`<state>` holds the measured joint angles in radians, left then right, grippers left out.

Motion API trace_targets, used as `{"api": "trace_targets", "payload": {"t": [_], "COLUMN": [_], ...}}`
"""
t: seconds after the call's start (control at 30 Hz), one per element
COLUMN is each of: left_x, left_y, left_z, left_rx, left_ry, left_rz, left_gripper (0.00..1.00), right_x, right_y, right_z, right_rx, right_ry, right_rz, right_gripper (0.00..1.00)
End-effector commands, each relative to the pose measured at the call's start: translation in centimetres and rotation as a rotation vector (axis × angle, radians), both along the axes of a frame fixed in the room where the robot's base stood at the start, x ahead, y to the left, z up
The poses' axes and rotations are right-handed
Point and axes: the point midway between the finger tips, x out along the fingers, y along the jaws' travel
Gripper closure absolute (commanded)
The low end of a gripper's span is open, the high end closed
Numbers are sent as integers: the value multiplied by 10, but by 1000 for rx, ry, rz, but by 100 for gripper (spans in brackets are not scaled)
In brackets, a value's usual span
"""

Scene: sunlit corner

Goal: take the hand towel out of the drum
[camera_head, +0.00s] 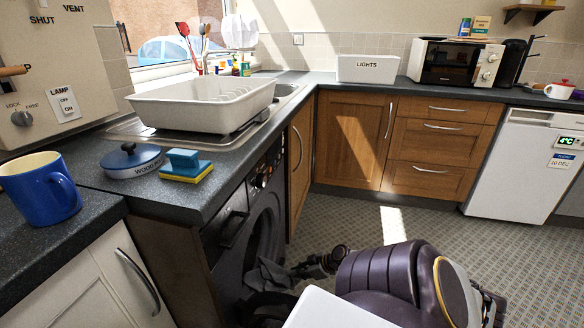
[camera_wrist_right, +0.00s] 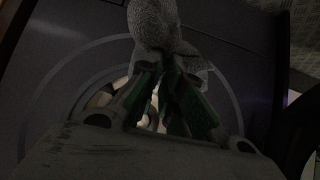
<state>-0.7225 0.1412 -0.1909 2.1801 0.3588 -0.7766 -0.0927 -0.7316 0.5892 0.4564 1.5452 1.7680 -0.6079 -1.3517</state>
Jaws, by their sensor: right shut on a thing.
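The washing machine (camera_head: 232,222) stands under the worktop, and its round drum opening (camera_head: 268,226) shows at a steep angle. My right gripper (camera_head: 290,271) is just in front of the machine, low down. It is shut on the grey hand towel (camera_head: 266,274), which hangs bunched at the fingertips. In the right wrist view, the towel (camera_wrist_right: 153,25) bulges beyond the green finger pads of the right gripper (camera_wrist_right: 160,75). The rings round the drum show behind, with pale shapes between and beside the fingers. Whether any towel is still inside the drum I cannot tell. My left gripper is not in view.
A dark shape (camera_head: 266,306), perhaps the open machine door, lies below the towel. A wooden cupboard (camera_head: 301,165) stands right of the machine. The worktop above holds a blue mug (camera_head: 40,188) and sponges (camera_head: 186,166). The patterned floor (camera_head: 465,245) at right is clear.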

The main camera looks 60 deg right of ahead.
Motion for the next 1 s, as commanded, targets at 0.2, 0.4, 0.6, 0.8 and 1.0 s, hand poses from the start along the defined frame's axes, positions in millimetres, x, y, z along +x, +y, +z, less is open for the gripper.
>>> {"api": "trace_targets", "payload": {"t": [0.2,0.4,0.6,0.8,1.0], "left_x": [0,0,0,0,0], "left_y": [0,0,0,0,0], "left_z": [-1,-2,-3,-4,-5], "left_rx": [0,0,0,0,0], "left_ry": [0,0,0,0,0], "left_rz": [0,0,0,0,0], "left_gripper": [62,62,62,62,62], "right_x": [-20,-37,-54,-72,-89], "right_y": [-6,-11,-16,-21,-26], "right_z": [0,0,-1,0,0], "right_rx": [0,-1,-1,-1,-1], "right_ry": [-1,0,0,0,0], "right_rz": [-3,-2,-2,-2,-2], "right_gripper": [100,100,100,100,100]}}
